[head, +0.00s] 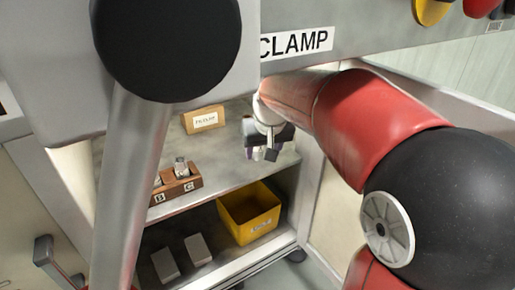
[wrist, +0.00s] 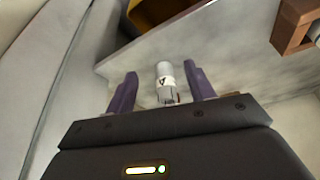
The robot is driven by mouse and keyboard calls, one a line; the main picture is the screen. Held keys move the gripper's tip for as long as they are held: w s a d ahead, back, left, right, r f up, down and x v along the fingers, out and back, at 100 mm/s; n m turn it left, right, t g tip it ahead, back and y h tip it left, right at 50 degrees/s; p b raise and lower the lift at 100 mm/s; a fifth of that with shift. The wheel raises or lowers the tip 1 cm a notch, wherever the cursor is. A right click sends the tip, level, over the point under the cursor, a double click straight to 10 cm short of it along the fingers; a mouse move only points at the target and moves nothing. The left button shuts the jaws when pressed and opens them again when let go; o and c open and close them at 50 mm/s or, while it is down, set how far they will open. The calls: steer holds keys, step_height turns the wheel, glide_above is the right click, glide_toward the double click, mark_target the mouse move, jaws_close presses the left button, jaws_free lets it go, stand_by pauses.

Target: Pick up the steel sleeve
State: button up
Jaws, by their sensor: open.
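A silvery cylinder with a pale band and a dark mark (wrist: 165,78) shows between my two purple fingers in the wrist view; it looks like the steel sleeve. My gripper (wrist: 161,75) is open, with one finger on each side of it and a visible gap to each. I cannot tell how deep the cylinder sits between the fingers. In the head view my gripper (head: 264,153) is over the right part of the upper shelf, and the cylinder cannot be made out there. Another metal cylinder (head: 181,167) stands in a wooden block marked B and C (head: 176,187).
The upper shelf (head: 222,165) has bare room between the block and my gripper. A small labelled box (head: 203,119) stands at its back. A yellow bin (head: 249,212) and two grey blocks (head: 198,250) are on the lower shelf. A cabinet side wall (head: 309,185) is close on the right.

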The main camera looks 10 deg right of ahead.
mark_target(258, 148)
steer(key=w, duration=0.5)
steer(key=shift+f, duration=0.25)
steer(key=shift+f+b, duration=0.3)
steer(key=shift+f, duration=0.05)
steer(key=c, duration=1.1)
steer(key=shift+o, duration=0.2)
steer(key=shift+r, duration=0.2)
steer(key=shift+c, duration=0.2)
